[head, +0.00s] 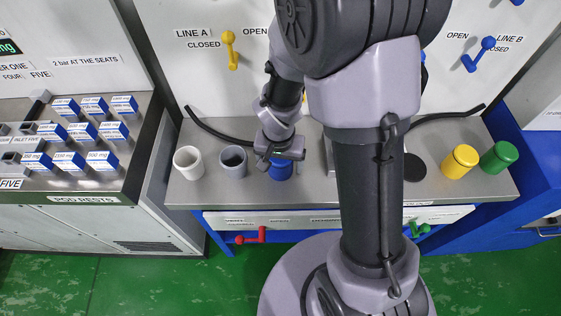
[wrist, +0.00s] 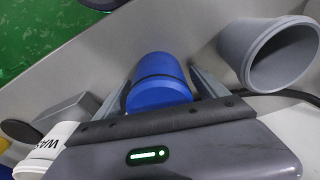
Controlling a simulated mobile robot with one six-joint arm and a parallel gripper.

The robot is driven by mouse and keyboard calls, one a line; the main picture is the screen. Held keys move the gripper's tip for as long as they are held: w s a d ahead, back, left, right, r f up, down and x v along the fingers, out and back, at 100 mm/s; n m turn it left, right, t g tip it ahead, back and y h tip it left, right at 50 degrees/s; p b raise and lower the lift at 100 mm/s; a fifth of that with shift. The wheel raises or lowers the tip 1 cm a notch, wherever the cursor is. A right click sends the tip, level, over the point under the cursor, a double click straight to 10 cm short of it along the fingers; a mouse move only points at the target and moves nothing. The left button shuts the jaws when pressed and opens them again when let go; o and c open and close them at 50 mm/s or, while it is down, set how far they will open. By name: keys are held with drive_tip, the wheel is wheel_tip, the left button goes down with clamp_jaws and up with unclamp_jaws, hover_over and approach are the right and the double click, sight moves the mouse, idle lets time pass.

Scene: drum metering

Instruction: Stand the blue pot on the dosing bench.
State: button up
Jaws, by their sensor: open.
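The blue pot (head: 281,171) stands on the grey steel bench (head: 210,193), partly hidden beneath my gripper (head: 281,153). In the wrist view the blue pot (wrist: 158,82) has a dark band around it and sits between the two fingers of my gripper (wrist: 160,85). The fingers are open, one on each side of the pot. I cannot tell whether either finger touches it. The gripper body hides the pot's near end in the wrist view.
A white pot (head: 188,162) and a grey pot (head: 233,161) stand left of the blue pot. A yellow pot (head: 459,161) and a green pot (head: 499,157) stand at the bench's right end. Black hoses (head: 210,131) lie along its back. My arm hides the middle.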

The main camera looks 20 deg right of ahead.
drive_tip(key=shift+r, duration=0.1)
drive_tip(key=r+p, duration=0.2)
drive_tip(key=r, duration=0.2)
drive_tip(key=r+p, duration=0.2)
drive_tip(key=r, duration=0.2)
drive_tip(key=s+r+p, duration=0.1)
drive_tip(key=r, duration=0.3)
drive_tip(key=shift+s+a+r+p, duration=0.1)
drive_tip(key=shift+a+p, duration=0.25)
drive_tip(key=shift+p, duration=0.05)
drive_tip(key=s+a+r+t+y, duration=0.1)
drive_tip(key=s+r+t, duration=0.1)
drive_tip(key=s+r, duration=0.4)
drive_tip(key=s+a+r+n+t+y, duration=0.1)
drive_tip(key=s+r, duration=0.5)
drive_tip(key=r, duration=0.6)
drive_tip(key=shift+a+r+t+y, duration=0.3)
drive_tip(key=shift+a+t, duration=0.35)
drive_tip(key=shift+t, duration=0.15)
